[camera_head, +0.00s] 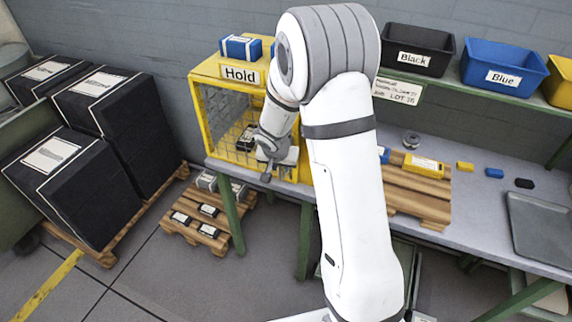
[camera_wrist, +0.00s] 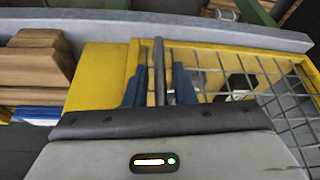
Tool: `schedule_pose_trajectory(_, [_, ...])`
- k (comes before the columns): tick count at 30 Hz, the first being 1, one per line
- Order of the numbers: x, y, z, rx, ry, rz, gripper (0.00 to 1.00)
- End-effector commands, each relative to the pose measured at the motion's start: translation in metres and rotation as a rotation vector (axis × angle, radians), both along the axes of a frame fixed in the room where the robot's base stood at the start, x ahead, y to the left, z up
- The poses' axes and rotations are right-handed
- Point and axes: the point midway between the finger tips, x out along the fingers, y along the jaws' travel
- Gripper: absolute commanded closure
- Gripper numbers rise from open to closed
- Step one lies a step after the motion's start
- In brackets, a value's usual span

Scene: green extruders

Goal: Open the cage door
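The yellow cage (camera_head: 203,120) with a "Hold" sign stands on the left end of the bench, behind my arm. Its wire-mesh front door (camera_wrist: 225,56) looks shut, flush with the yellow panel beside it in the wrist view. A dark upright bar, the door handle (camera_wrist: 159,62), shows between my blue fingers. My gripper (camera_wrist: 160,72) is open around the handle, with a thin gap visible on each side. In the head view my gripper (camera_head: 266,166) is at the cage front, its fingers mostly hidden. Dark items sit inside behind the mesh.
Blue boxes (camera_head: 240,47) lie on the cage roof. A wooden pallet (camera_head: 195,230) with small packages is on the floor below. Another pallet (camera_head: 418,205) and small coloured blocks are on the bench. Black-covered crates (camera_head: 62,172) stand at left. Floor left of the cage front is open.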

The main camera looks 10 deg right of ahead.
Motion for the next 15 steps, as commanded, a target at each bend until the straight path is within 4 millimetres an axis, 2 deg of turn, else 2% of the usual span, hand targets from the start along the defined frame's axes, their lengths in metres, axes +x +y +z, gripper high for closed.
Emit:
schedule_pose_trajectory(1, [-0.0001, -0.0001, 0.0001, 0.000, 0.000, 0.000, 0.81])
schedule_pose_trajectory(8, [-0.0002, -0.0004, 0.0002, 0.000, 0.000, -0.001, 0.99])
schedule_pose_trajectory(15, [-0.0002, -0.0007, 0.0003, 0.000, 0.000, -0.001, 1.00])
